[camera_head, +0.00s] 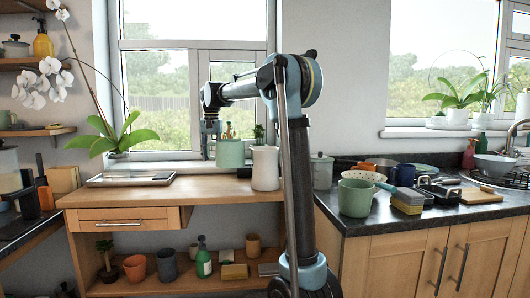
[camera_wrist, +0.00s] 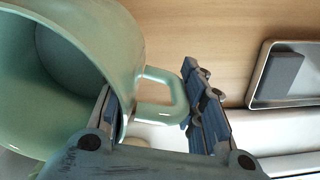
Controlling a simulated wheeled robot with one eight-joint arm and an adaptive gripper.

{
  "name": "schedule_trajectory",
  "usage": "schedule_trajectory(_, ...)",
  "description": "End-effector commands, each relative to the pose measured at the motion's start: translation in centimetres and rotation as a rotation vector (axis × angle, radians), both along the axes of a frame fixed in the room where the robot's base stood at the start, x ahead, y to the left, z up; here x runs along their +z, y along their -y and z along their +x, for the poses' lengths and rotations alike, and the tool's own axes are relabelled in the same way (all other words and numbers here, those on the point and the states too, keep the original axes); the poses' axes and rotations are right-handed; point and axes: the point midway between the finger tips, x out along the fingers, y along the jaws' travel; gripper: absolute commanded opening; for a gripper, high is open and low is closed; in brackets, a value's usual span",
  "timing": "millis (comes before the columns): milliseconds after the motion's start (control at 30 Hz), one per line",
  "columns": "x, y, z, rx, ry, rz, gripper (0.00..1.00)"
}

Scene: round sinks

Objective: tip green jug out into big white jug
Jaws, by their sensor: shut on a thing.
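The green jug (camera_head: 230,154) is held up just above the wooden worktop, looking about upright in the head view. My gripper (camera_head: 211,128) is at its upper left. In the wrist view the jug's open mouth (camera_wrist: 62,62) and its pale inside show, and its handle (camera_wrist: 166,98) lies between the fingers of my gripper (camera_wrist: 158,112), which is shut on it. The big white jug (camera_head: 265,169) stands upright on the worktop, just right of the green jug. Its inside is hidden in the head view.
A metal tray (camera_head: 130,179) lies on the worktop to the left; it also shows in the wrist view (camera_wrist: 255,88). A grey canister (camera_head: 321,171) stands behind the column at right. Another green mug (camera_head: 356,198) and dishes crowd the dark counter. A window is behind.

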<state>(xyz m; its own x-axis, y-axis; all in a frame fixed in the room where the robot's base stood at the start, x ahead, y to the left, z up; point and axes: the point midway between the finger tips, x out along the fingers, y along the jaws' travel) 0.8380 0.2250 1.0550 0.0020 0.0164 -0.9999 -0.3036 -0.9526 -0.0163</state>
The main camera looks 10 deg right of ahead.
Motion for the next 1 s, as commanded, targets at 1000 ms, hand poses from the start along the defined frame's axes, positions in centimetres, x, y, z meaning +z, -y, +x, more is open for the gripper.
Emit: schedule_trajectory(1000, 13.5, 3.1, -0.9, -0.003, 0.129, 0.406, 0.00)
